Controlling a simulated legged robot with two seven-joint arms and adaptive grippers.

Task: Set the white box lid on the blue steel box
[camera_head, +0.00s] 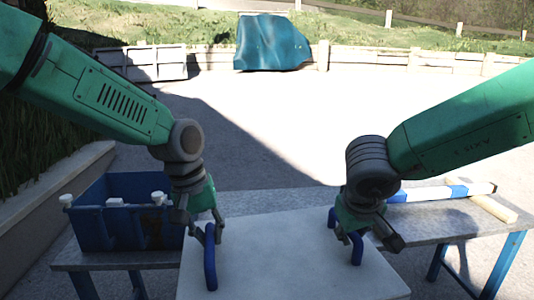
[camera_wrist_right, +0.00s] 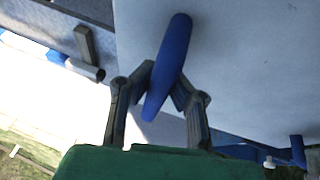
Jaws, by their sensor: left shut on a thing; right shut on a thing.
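The white box lid (camera_head: 285,262) is a flat pale panel with two upright blue handles, in the front middle of the head view. My left gripper (camera_head: 205,230) is shut on the left blue handle (camera_head: 210,262). My right gripper (camera_head: 350,233) is shut on the right blue handle (camera_head: 357,250). In the right wrist view that handle (camera_wrist_right: 172,50) stands between the fingers of my right gripper (camera_wrist_right: 160,95), against the lid (camera_wrist_right: 245,70). The blue steel box (camera_head: 110,195) is open-topped, left of the lid. My left gripper partly covers its right side.
The box stands on a grey table (camera_head: 110,260). The table's right part (camera_head: 440,222) carries a blue and white bar (camera_head: 440,192) and a pale block (camera_head: 493,206). White knobs (camera_head: 158,198) show along the box's near side. Paved ground lies beyond.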

